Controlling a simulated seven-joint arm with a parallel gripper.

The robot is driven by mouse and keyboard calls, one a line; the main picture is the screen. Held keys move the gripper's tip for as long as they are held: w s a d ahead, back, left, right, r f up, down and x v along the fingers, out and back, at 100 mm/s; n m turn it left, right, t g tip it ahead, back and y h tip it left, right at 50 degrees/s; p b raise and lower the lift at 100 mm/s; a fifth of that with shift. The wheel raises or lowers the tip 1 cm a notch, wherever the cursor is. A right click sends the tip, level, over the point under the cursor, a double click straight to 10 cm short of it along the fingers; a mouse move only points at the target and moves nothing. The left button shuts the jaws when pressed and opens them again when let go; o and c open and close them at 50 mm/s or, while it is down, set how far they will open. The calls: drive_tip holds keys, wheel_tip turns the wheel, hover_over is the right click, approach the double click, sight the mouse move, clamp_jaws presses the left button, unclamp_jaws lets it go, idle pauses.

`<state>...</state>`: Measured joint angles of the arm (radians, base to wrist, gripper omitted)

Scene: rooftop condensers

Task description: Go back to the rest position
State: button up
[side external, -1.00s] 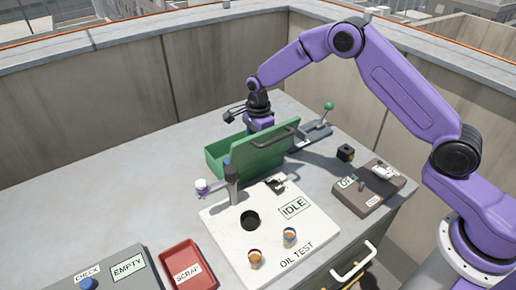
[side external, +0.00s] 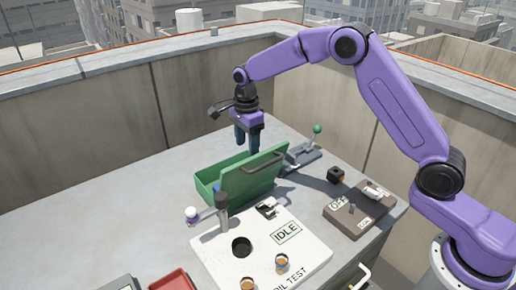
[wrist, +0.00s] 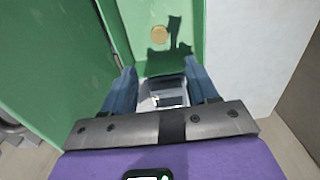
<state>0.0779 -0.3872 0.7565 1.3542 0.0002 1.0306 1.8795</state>
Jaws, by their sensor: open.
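My gripper (side external: 247,143) hangs pointing down above the green box (side external: 208,190), its blue fingers apart with nothing between them. In the wrist view my gripper (wrist: 158,75) is over the box interior. The box's lid (side external: 252,176) stands raised and tilted, and it fills the left of the wrist view (wrist: 50,65). Inside the box, a round tan disc (wrist: 159,34) and a silvery object (wrist: 165,95) show. The silvery object lies partly hidden beyond the gripper's palm.
The white oil test panel (side external: 300,250) reading IDLE stands in front of the box. A lever with a green knob (side external: 317,129), a small black block (side external: 336,174) and a switch box (side external: 345,213) are to the right.

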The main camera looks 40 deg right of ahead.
drive_tip(key=s+a+r+n+t+y, duration=0.2)
drive_tip(key=s+a+r+n+y, duration=0.25)
drive_tip(key=r, duration=0.45)
drive_tip(key=s+r+n+h, duration=0.1)
drive_tip(key=s+r+n, duration=0.2)
drive_tip(key=s+n, duration=0.65)
drive_tip(key=s+d+f+n+h, duration=0.1)
drive_tip(key=s+d+n, duration=0.3)
drive_tip(key=s, duration=0.5)
drive_tip(key=s+d+f+n+g+h, duration=0.1)
drive_tip(key=s+d+f+n, duration=0.1)
drive_tip(key=s+d+n, duration=0.2)
drive_tip(key=s+d+f+n+h, duration=0.1)
drive_tip(key=s+d+n, duration=0.3)
drive_tip(key=s+n, duration=0.4)
drive_tip(key=s+f, duration=0.1)
drive_tip(key=s, duration=0.5)
drive_tip(key=shift+d+n+g, duration=0.15)
drive_tip(key=shift+n+g, duration=0.15)
drive_tip(key=shift+g, duration=0.1)
drive_tip(key=shift+r, duration=0.1)
